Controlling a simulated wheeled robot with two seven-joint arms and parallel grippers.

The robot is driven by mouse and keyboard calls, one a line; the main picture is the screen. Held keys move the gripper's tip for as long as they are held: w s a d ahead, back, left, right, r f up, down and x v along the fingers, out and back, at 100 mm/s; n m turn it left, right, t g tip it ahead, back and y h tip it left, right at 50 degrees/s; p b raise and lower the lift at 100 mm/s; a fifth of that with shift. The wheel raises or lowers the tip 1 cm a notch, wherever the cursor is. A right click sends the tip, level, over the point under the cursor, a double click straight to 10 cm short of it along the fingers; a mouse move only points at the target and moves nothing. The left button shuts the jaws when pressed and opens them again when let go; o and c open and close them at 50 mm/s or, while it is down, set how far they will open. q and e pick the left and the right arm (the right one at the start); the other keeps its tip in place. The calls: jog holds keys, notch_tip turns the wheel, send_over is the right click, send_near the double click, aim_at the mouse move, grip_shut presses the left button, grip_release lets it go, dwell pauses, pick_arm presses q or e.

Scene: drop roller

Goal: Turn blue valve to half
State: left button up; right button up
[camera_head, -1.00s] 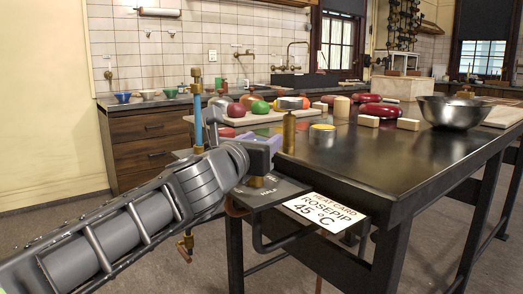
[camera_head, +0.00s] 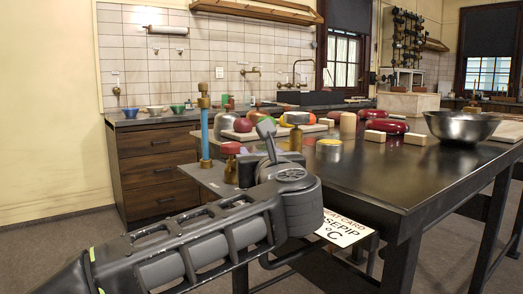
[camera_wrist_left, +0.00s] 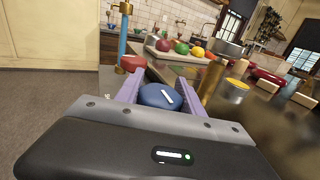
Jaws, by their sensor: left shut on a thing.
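The blue valve (camera_wrist_left: 158,96) is a round blue knob with a white mark, between the two purple fingers of my left gripper (camera_wrist_left: 152,92) in the left wrist view. The fingers are shut on its sides. The white mark slants down to the right. In the head view my left gripper (camera_head: 267,145) reaches the metal plate at the table's left end, and the wrist hides the blue valve. A red valve (camera_head: 231,148) on a brass stem stands just left of the gripper; it also shows in the left wrist view (camera_wrist_left: 132,62). My right gripper is not in view.
A blue upright tube (camera_head: 205,135) with brass fittings stands left of the red valve. A white heat card (camera_head: 343,230) reads ROSEPIP and °C. A yellow-topped tin (camera_head: 329,149) and a metal bowl (camera_head: 461,126) stand on the table.

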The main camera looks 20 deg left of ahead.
pick_arm(q)
jog(key=shift+r+y, duration=0.1)
jog(key=shift+y, duration=0.2)
jog(key=o, duration=1.3)
jog(key=p+v, duration=0.1)
jog(key=v, duration=0.5)
jog(key=shift+s+d, duration=0.15)
jog(key=shift+s, duration=0.15)
jog(key=shift+s+d, duration=0.2)
jog(key=shift+s, duration=0.3)
